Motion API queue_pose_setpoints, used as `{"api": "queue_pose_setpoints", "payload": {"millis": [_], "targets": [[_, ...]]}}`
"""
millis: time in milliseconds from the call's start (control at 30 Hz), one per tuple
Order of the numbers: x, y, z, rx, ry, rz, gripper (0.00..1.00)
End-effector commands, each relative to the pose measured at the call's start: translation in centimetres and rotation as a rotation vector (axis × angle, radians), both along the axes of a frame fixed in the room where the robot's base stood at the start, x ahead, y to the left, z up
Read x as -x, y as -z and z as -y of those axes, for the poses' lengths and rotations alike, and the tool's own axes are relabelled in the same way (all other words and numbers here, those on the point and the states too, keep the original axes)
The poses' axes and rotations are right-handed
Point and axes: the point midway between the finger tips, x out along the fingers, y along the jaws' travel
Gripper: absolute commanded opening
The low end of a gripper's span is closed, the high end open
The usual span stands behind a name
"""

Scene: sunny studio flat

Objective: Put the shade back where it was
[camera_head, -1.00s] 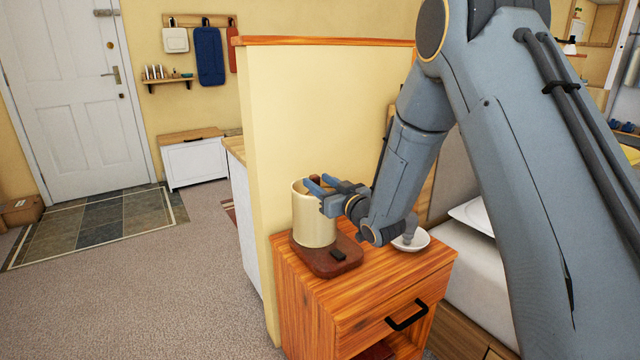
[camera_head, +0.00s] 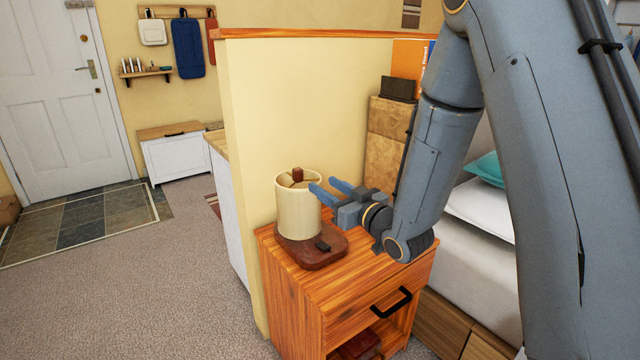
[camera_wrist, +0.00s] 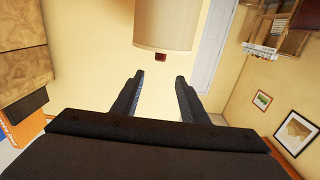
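The cream cylindrical shade (camera_head: 299,212) stands upright on the dark wooden lamp base (camera_head: 312,251) on the nightstand. A brown wooden knob (camera_head: 297,174) shows at its open top. My gripper (camera_head: 321,184) is just right of the shade's upper rim, with its two blue fingers spread. In the wrist view, my gripper (camera_wrist: 158,76) is open with nothing between the fingers. The shade (camera_wrist: 165,25) shows there beyond the fingertips, apart from them, with the brown knob below it in that picture.
The orange wooden nightstand (camera_head: 345,292) stands against the cream partition (camera_head: 300,110). A bed with a teal pillow (camera_head: 487,168) is at right. A white chest (camera_head: 175,157) stands at the back left. Open carpet (camera_head: 160,290) lies left of the nightstand.

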Motion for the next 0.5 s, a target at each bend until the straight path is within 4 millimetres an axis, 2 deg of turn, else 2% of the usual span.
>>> {"api": "queue_pose_setpoints", "payload": {"millis": [200, 333, 500], "targets": [[0.4, 0.0, 0.4, 0.011, 0.008, -0.009, 0.40], [0.2, 0.3, 1.1, 0.080, 0.054, -0.080, 0.40], [1.3, 1.5, 3.8, 0.229, 0.174, -0.282, 0.40]]}}
